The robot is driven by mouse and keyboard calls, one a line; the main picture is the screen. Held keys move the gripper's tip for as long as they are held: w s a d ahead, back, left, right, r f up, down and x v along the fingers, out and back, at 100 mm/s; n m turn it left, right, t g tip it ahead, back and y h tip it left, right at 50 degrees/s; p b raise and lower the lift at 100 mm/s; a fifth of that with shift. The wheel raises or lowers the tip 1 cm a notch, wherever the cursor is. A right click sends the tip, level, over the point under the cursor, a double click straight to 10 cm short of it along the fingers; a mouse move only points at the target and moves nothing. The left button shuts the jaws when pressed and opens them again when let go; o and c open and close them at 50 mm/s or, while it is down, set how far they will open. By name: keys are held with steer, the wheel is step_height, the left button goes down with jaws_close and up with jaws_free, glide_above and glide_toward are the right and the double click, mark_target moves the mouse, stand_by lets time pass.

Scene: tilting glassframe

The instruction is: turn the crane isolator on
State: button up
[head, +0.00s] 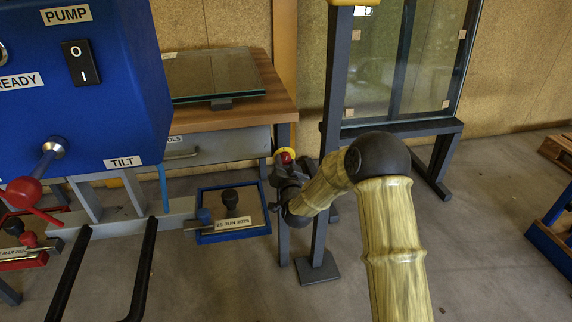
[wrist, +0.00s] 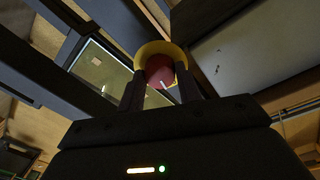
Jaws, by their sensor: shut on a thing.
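The crane isolator is a red knob (wrist: 160,68) on a yellow round plate (wrist: 158,48), seen at the top middle of the wrist view. In the head view its yellow plate (head: 285,151) shows small, beside the wooden bench's right corner. My gripper (wrist: 161,88) has its two dark fingers on either side of the red knob and is shut on it. In the head view my gripper (head: 283,172) is at the isolator, at the end of my outstretched arm. The knob's pointer mark looks pale, but the fingers and the small size hide its exact setting.
A dark upright post (head: 334,100) with a floor plate (head: 318,269) stands close to my arm. A wooden bench (head: 272,92) carries a glass sheet. A blue control box (head: 110,90) with a red-knobbed TILT lever is at left. A framed glass pane (head: 440,60) stands behind.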

steer(key=m, duration=0.4)
steer(key=shift+d, duration=0.1)
steer(key=m, duration=0.4)
steer(key=shift+d, duration=0.1)
steer(key=m, duration=0.4)
steer(key=shift+g+y+p, duration=0.3)
steer(key=shift+g+p, duration=0.1)
steer(key=shift+m, duration=1.4)
steer(key=o, duration=1)
steer(key=shift+r, duration=0.1)
steer(key=p+v, duration=0.4)
steer(key=v, duration=1.3)
steer(key=shift+s+d, duration=0.15)
steer(key=shift+d, duration=0.05)
